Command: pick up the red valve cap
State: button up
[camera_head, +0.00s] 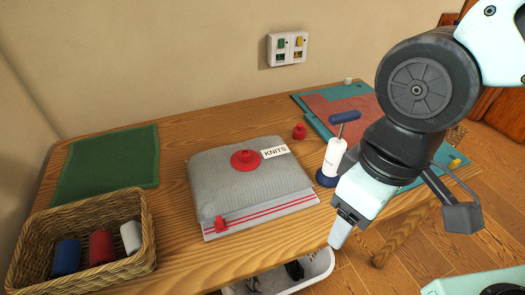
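A small loose red cap (300,131) stands on the wooden table behind the right end of a grey storage bag (215,185) labelled KNITS. A round red valve piece (246,161) with a raised knob sits on top of the bag. A red slider (220,224) is at the bag's front edge, by its red stripes. I cannot tell for sure which red piece the valve cap is. My gripper (340,240) points down near the table's front edge, right of the bag and apart from the red pieces. Its fingers show edge-on, so their opening is unclear.
A wicker basket (90,205) with several rolls stands front left, before a green mat (105,163). A teal and red board (350,108) lies back right. A white bin (318,262) is below the table.

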aim_at(300, 131)
jog(key=i+l+u, duration=0.2)
jog(key=u, duration=0.3)
jog(key=i+l+u, duration=0.1)
jog(key=l+u, duration=0.85)
jog(key=i+j, duration=0.05)
